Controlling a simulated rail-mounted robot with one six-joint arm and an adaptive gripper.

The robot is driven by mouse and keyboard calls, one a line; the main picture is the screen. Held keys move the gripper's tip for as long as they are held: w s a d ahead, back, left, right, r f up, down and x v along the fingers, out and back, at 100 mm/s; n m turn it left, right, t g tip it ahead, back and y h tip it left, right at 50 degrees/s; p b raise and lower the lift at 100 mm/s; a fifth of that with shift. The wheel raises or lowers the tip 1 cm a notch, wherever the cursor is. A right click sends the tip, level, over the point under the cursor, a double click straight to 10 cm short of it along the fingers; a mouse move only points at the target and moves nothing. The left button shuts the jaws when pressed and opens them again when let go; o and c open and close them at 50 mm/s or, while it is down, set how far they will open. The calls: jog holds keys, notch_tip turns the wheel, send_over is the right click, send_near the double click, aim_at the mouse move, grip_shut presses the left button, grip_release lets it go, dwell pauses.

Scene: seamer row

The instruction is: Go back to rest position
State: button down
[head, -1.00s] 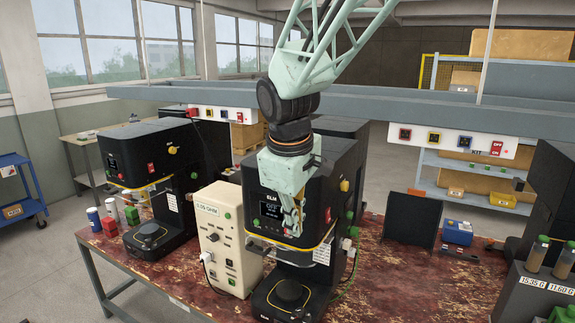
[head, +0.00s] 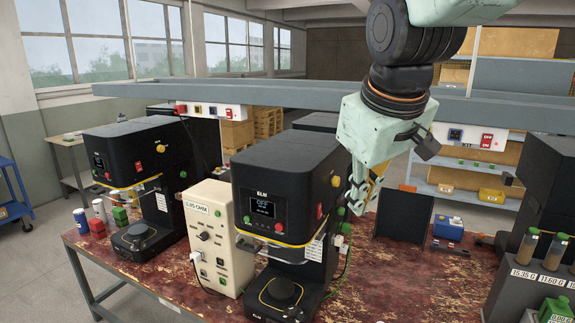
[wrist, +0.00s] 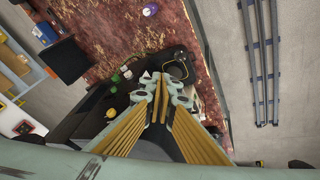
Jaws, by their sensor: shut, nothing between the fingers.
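My gripper (head: 360,207) hangs from my arm at the right of centre in the head view, in front of the dark space right of the middle seamer. Its fingers point down and are shut, with nothing between them. In the wrist view my gripper (wrist: 161,100) shows from behind, its yellow-sided fingers close together above the seamer and the table. The middle black seamer (head: 285,190) stands upright on the red worn table (head: 180,272); its screen appears to read OFF. My gripper looks apart from it.
A second black seamer (head: 125,165) and a cream test box (head: 213,235) stand to the left. A dark panel (head: 404,215), a blue box (head: 448,227) and sample tubes (head: 540,250) are at the right. A grey overhead rail (head: 300,97) crosses behind my arm.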

jog(key=s+d+f+m+b, duration=0.2)
jog(key=s+d+f+m, duration=0.1)
jog(key=s, duration=1.1)
jog(key=s+d+f+m+g+b, duration=0.1)
jog(key=s+f, duration=0.5)
jog(key=s, duration=0.7)
jog(key=d+m+b, duration=0.1)
jog(key=d+m, duration=0.1)
jog(key=d, duration=0.1)
jog(key=shift+s+d, duration=0.25)
jog(key=shift+s, duration=0.15)
